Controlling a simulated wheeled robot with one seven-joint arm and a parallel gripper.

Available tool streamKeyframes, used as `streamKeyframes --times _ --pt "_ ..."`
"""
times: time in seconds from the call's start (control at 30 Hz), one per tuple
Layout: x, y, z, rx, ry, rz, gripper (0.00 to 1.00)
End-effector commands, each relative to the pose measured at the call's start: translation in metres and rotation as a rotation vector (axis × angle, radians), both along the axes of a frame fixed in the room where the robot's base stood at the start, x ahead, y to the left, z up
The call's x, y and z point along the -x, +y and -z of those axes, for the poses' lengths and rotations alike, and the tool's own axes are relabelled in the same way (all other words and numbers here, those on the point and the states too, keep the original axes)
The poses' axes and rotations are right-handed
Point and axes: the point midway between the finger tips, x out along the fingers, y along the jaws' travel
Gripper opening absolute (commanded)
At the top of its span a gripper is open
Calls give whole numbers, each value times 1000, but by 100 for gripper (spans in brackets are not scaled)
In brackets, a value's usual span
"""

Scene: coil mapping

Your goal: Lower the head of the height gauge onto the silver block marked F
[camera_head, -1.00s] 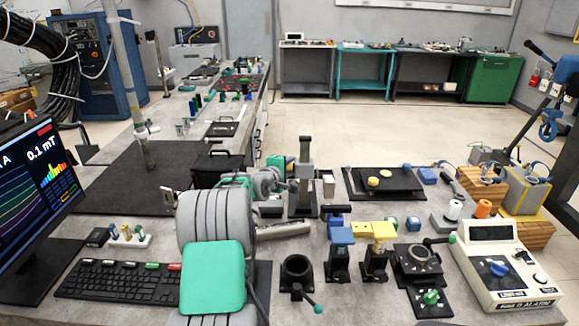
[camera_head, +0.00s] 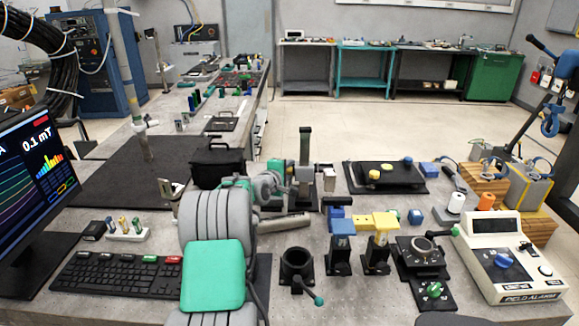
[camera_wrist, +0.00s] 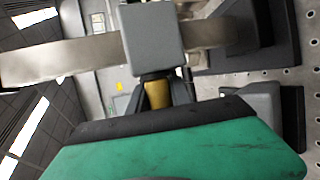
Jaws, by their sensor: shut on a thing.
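The height gauge (camera_head: 305,146) stands upright beyond my arm as a dark column with a grey head (camera_head: 303,174) partway down it. My gripper (camera_head: 292,187) reaches it from the left and is shut on the head. In the wrist view a square grey block (camera_wrist: 154,37), seemingly the head, fills the upper middle between metal parts. A small silver block (camera_head: 329,179) stands just right of the column. Its marking is too small to read. The space directly under the head is partly hidden by my gripper, so I cannot tell whether it touches a block.
A black tray (camera_head: 420,185) with yellow pieces lies to the right. A black case (camera_head: 217,163) sits behind left. A field alarm box (camera_head: 510,265) is at far right.

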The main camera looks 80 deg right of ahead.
Motion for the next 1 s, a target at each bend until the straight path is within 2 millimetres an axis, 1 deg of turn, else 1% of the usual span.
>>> streamKeyframes --times 0.03,0.23,0.27,0.5,0.53,0.77,0.83,0.93,1.0 --pt "0 0 3 0 0 0 0" --pt "0 0 0 1 0 0 0" --pt "0 0 -1 2 -1 0 25" --pt "0 0 -1 2 -1 0 45" --pt "0 0 -1 2 -1 0 46" --pt "0 0 -1 2 -1 0 46" --pt "-1 4 -2 2 -1 -1 46" --pt "-5 18 -6 3 -1 -2 46" --pt "-8 32 -9 3 -1 -3 46"
